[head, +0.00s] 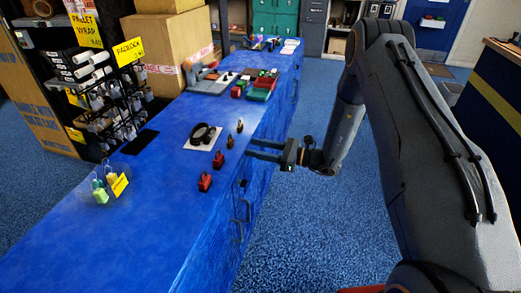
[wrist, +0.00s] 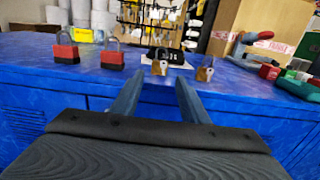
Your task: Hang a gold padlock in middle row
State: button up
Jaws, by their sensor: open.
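Two gold padlocks stand upright on the blue counter near its front edge: one (head: 229,142) is closer to me and the other (head: 239,127) is farther along. In the wrist view they show as the left gold padlock (wrist: 159,67) and the right gold padlock (wrist: 205,74). My gripper (head: 249,149) is open and empty just off the counter's front edge. Its fingers (wrist: 158,84) point at the left gold padlock, which shows between the tips and beyond them. A black wire rack (head: 118,118) with rows of hooks and a yellow PADLOCK sign (head: 129,52) stands behind the counter.
Two red padlocks (head: 205,182) (head: 218,160) stand left of the gold ones. A clear dish (head: 108,184) holds green and yellow items. Tools and a large carton (head: 165,50) are farther back. The near counter is clear.

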aim_at(232, 144)
jog(key=shift+b+x, duration=0.7)
jog(key=shift+x, duration=3.6)
jog(key=shift+c, duration=0.2)
jog(key=c, duration=0.8)
jog(key=shift+s+d+r+p, duration=0.1)
jog(key=shift+d+r+p, duration=0.15)
jog(key=shift+r+p, duration=0.55)
jog(key=shift+r, duration=0.15)
jog(key=v, duration=0.8)
jog(key=shift+d+p, duration=0.2)
jog(key=shift+p, duration=0.2)
jog(key=shift+s, duration=0.1)
